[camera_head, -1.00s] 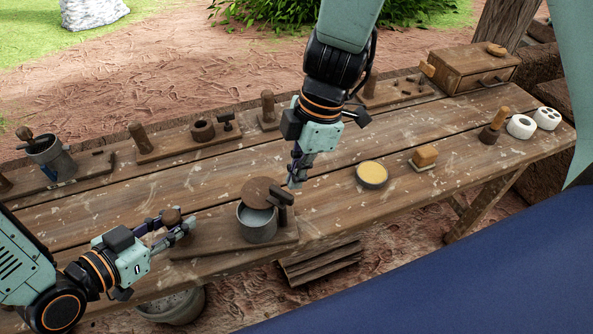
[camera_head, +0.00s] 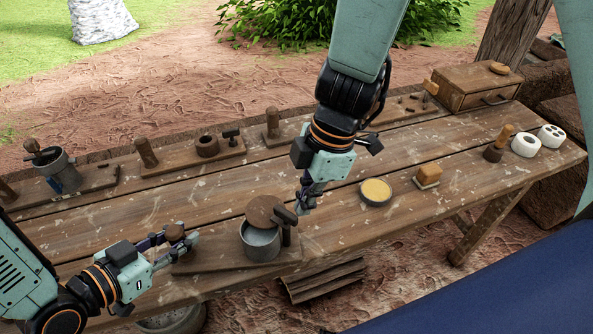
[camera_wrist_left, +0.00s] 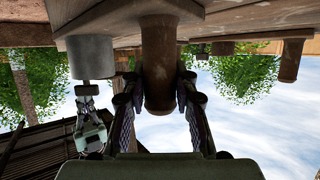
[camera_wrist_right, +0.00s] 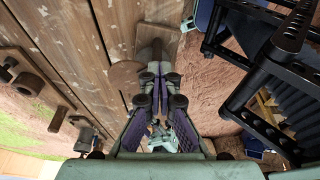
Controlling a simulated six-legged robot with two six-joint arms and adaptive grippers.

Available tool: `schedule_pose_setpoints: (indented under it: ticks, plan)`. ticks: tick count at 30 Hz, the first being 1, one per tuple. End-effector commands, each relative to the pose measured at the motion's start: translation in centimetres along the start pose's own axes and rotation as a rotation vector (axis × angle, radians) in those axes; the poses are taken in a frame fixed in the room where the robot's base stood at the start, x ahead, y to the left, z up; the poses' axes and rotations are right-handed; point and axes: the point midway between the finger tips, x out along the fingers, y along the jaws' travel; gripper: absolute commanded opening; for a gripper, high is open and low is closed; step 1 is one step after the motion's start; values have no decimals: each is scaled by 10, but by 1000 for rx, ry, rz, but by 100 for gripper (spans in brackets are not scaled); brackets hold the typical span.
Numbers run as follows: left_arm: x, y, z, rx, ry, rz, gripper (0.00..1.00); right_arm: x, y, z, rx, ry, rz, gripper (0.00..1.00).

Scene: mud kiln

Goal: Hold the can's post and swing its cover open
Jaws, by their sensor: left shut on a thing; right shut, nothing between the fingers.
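The grey can (camera_head: 261,242) stands on a wooden board (camera_head: 212,257) near the table's front edge. Its round brown cover (camera_head: 265,211) sits over the can's back, and part of the pale inside shows. A dark peg-like block (camera_head: 286,215) is at the cover's right. My left gripper (camera_head: 176,244) is shut on the brown wooden post (camera_head: 174,232) left of the can; the left wrist view shows the post (camera_wrist_left: 158,75) between the fingers. My right gripper (camera_head: 304,208) is shut and empty, just right of the cover; whether it touches is unclear. The right wrist view shows the cover (camera_wrist_right: 125,76) beside the fingertips.
A yellow-filled dish (camera_head: 375,192) and a block-topped brush (camera_head: 428,176) lie to the right. Boards with pegs (camera_head: 192,155) line the back. The table between is clear.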

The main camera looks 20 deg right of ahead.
Motion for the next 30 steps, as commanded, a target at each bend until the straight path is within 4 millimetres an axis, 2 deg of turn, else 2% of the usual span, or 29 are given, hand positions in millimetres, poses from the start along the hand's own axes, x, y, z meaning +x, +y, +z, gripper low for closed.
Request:
schedule_pose_setpoints:
  ticks: [16,25,30]
  plan:
    - [0,-1,0,0,0,-2,0,-2,0,-1,-6,-5,5,0]
    - [0,-1,0,0,0,-2,0,-4,-3,6,-2,-3,5,0]
    - [0,-1,0,1,0,-2,0,-17,-2,2,-5,-2,7,0]
